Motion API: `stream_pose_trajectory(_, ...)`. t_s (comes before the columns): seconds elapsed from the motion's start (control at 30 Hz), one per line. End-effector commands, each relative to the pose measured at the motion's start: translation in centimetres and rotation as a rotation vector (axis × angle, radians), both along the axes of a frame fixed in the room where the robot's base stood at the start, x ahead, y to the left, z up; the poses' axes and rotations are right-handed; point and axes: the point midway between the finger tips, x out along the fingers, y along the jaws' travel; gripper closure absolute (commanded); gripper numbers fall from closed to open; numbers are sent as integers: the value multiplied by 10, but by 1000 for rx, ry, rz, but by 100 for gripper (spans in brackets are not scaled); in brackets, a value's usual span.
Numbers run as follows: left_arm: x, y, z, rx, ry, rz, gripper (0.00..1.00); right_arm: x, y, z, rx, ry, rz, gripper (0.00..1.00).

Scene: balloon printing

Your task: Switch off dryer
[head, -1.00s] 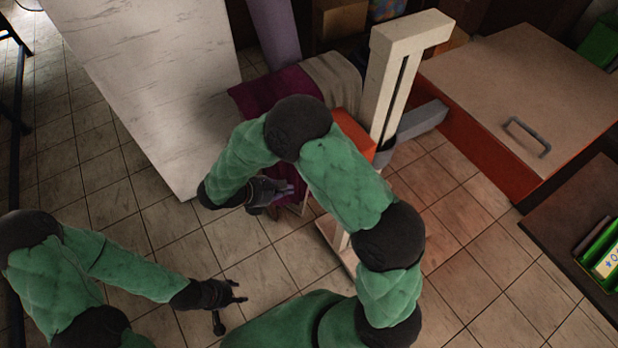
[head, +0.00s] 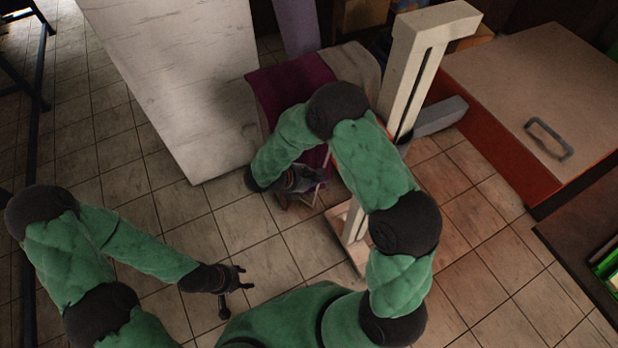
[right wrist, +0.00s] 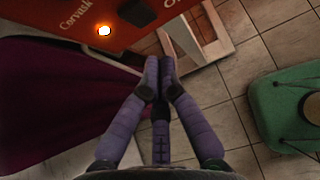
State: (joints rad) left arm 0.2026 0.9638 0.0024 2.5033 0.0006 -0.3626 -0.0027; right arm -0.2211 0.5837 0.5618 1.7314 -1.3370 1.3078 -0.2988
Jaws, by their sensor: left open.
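The dryer is a tall off-white post (head: 408,70) on a pale floor frame in the head view. Its orange-red box is hidden behind my right arm there. My left gripper (head: 240,279) is open and empty above the floor tiles.
A white marbled board (head: 185,90) stands left of the dryer. Purple cloth (head: 282,85) lies beside my right arm, and also shows in the wrist view (right wrist: 50,90). A wooden-topped cabinet (head: 545,85) with a handle stands right. Tiled floor is clear between.

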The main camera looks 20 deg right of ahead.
Motion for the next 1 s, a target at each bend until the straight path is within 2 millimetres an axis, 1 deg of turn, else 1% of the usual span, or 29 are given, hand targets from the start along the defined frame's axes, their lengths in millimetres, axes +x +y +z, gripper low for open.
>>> stream_pose_trajectory(0.03, 0, 0, -2, 0, 0, 0, 52, -1, -8, -7, 0, 3, -3, 100)
stream_pose_trajectory(0.2, 0, 0, -1, 0, 0, 0, 52, 2, -31, -1, 0, 0, -4, 100)
stream_pose_trajectory(0.3, 0, 0, -1, 0, 0, 0, 52, 3, -39, 0, 0, -1, -1, 100)
stream_pose_trajectory(0.43, 0, 0, -1, 0, 0, 0, 52, 3, -44, 0, 1, 1, -1, 100)
stream_pose_trajectory(0.8, 0, 0, -2, 0, 0, 0, 52, 3, -46, 1, 0, 0, 0, 100)
stream_pose_trajectory(1.0, 0, 0, -1, 0, 0, 0, 52, 4, -55, 5, 12, 2, -1, 100)
